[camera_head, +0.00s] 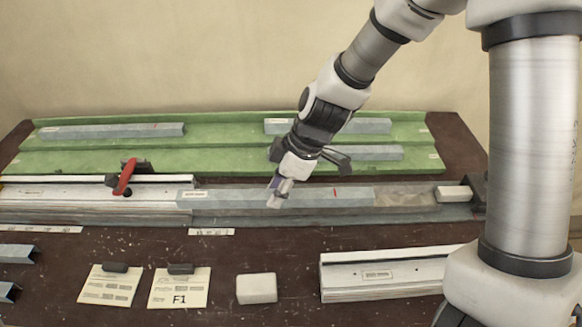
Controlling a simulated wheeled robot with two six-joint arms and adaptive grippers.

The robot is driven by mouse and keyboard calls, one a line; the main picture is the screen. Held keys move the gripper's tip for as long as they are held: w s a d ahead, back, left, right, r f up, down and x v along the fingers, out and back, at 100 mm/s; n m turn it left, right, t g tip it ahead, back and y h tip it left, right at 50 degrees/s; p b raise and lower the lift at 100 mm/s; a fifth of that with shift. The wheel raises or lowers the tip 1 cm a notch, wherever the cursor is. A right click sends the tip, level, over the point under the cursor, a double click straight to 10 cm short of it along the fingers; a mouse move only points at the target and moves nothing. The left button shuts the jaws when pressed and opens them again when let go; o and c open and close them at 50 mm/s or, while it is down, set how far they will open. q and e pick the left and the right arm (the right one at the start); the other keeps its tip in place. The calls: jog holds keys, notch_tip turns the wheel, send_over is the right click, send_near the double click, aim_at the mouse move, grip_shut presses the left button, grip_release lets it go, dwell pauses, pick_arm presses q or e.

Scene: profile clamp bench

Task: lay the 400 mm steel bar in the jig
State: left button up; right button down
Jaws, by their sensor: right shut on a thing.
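A long grey steel bar (230,197) with a small label near its left end and a red mark toward its right lies along the jig. My right gripper (279,196) comes down from above and is shut on this bar near its middle. The jig (60,202) is a long pale rail across the bench, with a bare grey stretch (405,197) to the right of the bar. I cannot tell whether the bar rests fully on the jig or sits slightly above it. My left gripper is not in view.
A red-handled clamp (126,177) stands at the jig's left. A pale block (453,193) is at its right end. Behind, a green rack (225,158) holds several bars. In front are cards (180,291), a white block (257,289) and a pale profile (345,283).

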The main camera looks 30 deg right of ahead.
jog(key=d+p, duration=0.2)
jog(key=w+d+p, duration=0.1)
jog(key=d+p, duration=0.1)
jog(key=d, duration=0.1)
jog(key=shift+w, duration=0.1)
jog(key=shift+d+f+p, duration=0.25)
jog(key=shift+d+p, duration=0.35)
jog(key=shift+p, duration=0.2)
notch_tip(320, 180, down, 4)
jog(key=shift+a+r+b, duration=0.1)
jog(key=shift+r+b, duration=0.1)
jog(key=shift+b, duration=0.65)
jog(key=shift+w+f, duration=0.1)
jog(key=shift+w, duration=0.1)
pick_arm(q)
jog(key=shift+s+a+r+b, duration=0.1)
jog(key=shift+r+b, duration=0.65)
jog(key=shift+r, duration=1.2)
pick_arm(e)
jog(key=shift+s+f, duration=0.3)
jog(key=shift+f, duration=0.2)
jog(key=c, duration=0.9)
grip_release()
jog(key=shift+s+a, duration=0.1)
jog(key=shift+o, duration=0.3)
jog(key=shift+w+f, duration=0.2)
jog(key=shift+w, duration=0.05)
